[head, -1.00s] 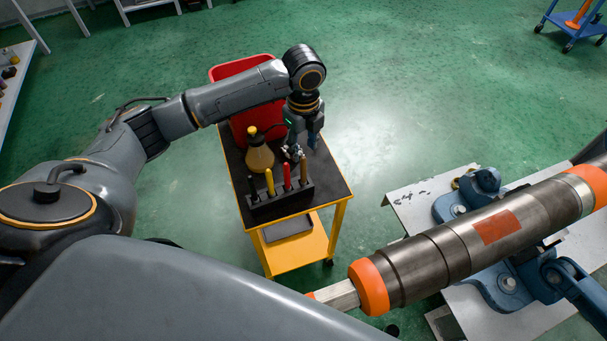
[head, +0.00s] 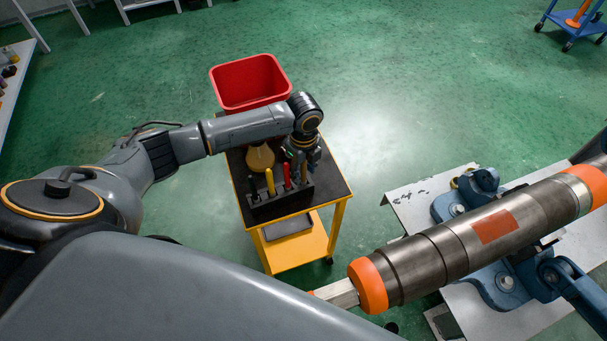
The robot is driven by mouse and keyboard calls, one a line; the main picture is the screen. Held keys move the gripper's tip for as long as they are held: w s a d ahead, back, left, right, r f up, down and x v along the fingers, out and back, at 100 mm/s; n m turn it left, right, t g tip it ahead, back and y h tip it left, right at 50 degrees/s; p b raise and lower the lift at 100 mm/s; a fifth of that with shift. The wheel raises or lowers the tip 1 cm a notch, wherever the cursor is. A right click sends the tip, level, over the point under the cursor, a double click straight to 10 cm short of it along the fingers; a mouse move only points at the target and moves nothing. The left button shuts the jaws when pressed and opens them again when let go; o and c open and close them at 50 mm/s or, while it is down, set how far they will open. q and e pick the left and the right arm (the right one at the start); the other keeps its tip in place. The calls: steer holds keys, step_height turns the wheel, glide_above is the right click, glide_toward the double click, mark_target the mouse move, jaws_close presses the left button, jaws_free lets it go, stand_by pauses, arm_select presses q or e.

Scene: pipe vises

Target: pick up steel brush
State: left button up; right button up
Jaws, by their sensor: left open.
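A black tool rack (head: 282,200) stands near the front of the yellow cart's top. Several upright handles stick out of it: a black one (head: 251,184), a yellow one (head: 270,182), a red one (head: 287,174) and a greyish one (head: 303,172) at the right end. I cannot tell which of these is the steel brush. My left gripper (head: 299,166) is open at the right end of the rack, just behind and around the greyish handle. Its fingers are small and partly hidden, so contact cannot be told. My right gripper is not in view.
A yellowish bottle (head: 260,157) stands behind the rack, close to my left arm. A red bin (head: 250,82) is behind the cart (head: 328,190). A large steel pipe (head: 450,250) with orange bands lies in blue vises at right. Green floor is open beyond.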

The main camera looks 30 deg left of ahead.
arm_select(q)
jaws_close()
